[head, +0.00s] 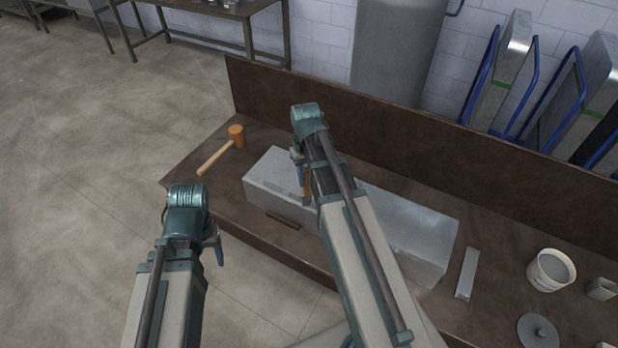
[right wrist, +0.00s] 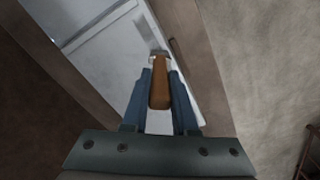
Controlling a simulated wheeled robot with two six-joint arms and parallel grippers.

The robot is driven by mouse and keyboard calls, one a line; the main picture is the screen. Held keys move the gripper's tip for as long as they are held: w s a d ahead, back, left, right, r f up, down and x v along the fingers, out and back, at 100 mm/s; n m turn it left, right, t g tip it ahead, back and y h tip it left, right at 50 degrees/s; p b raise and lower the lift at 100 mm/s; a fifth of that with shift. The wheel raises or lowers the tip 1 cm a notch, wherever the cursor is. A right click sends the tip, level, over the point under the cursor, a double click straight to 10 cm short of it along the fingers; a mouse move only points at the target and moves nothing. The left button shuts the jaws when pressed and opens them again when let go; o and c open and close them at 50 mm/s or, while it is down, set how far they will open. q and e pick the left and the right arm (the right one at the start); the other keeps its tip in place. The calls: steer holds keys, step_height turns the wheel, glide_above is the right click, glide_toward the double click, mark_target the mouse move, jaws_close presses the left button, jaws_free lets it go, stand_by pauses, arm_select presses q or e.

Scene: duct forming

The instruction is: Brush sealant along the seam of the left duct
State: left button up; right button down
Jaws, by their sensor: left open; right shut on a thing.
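A long grey sheet-metal duct (head: 410,232) lies on the brown workbench; my right arm crosses in front of its middle, so I cannot tell if it is one piece. It also shows in the right wrist view (right wrist: 98,50). My right gripper (head: 302,178) is shut on a brush with a brown wooden handle (right wrist: 159,92). My left gripper (head: 217,250) is open and empty, in front of the bench edge. A white bucket (head: 537,280) holds grey paste.
A wooden mallet (head: 222,150) lies left of the duct. A dark bar (head: 283,219) lies along its front, a grey metal bar (head: 467,274) at its right. A round grey lid (head: 537,331) lies near the bucket. A raised back panel (head: 400,135) bounds the bench.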

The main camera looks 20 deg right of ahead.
steer(key=w+a, duration=0.4)
steer(key=w, duration=0.1)
steer(key=shift+w, duration=0.2)
stand_by(0.6)
